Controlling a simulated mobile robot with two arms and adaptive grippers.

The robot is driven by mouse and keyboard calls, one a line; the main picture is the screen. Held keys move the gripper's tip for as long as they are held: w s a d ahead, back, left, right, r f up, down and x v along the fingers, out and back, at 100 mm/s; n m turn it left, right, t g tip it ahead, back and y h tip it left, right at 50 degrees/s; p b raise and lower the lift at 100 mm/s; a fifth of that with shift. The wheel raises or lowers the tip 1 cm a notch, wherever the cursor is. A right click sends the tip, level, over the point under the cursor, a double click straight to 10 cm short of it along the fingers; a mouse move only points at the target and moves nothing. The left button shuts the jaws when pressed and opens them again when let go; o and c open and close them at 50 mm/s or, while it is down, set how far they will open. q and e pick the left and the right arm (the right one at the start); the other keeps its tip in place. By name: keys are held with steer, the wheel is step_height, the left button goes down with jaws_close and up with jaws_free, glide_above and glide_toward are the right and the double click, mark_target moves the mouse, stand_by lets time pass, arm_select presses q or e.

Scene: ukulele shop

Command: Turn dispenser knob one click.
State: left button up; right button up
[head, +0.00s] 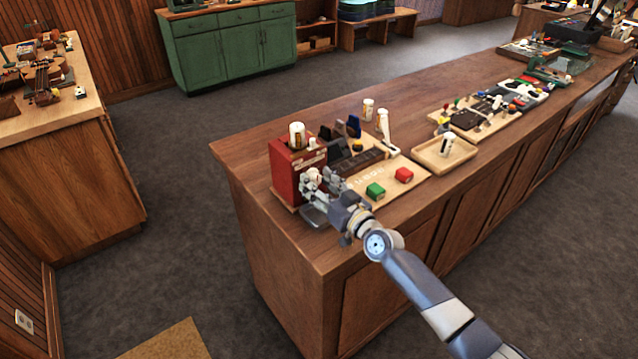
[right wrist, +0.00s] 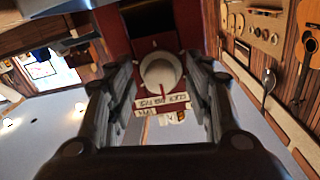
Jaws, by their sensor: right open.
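The dispenser is a red box (head: 292,162) at the near left end of the long wooden counter. Its round pale knob (right wrist: 160,73) shows in the right wrist view, on the red face, with a red pointer mark at its lower edge. Label strips (right wrist: 162,103) sit beside the knob. My right gripper (head: 316,182) is in front of the dispenser's face. In the right wrist view its open fingers (right wrist: 160,88) lie on either side of the knob, and I cannot tell whether they touch it. My left gripper is not in view.
More boards fill the counter's far end. Bare counter (head: 240,160) lies left of the dispenser.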

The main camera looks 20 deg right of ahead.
steer(key=shift+s, duration=0.1)
steer(key=c, duration=1.1)
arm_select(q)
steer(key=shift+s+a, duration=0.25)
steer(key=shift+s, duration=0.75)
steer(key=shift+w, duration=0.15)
arm_select(e)
steer(key=shift+r+m, duration=0.1)
steer(key=shift+m, duration=0.2)
steer(key=shift+m, duration=0.9)
steer(key=m, duration=0.2)
steer(key=shift+m, duration=0.3)
steer(key=m, duration=0.3)
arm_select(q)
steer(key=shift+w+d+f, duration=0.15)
arm_select(e)
steer(key=shift+m+g, duration=0.3)
steer(key=shift+m, duration=1.5)
steer(key=shift+r, duration=0.1)
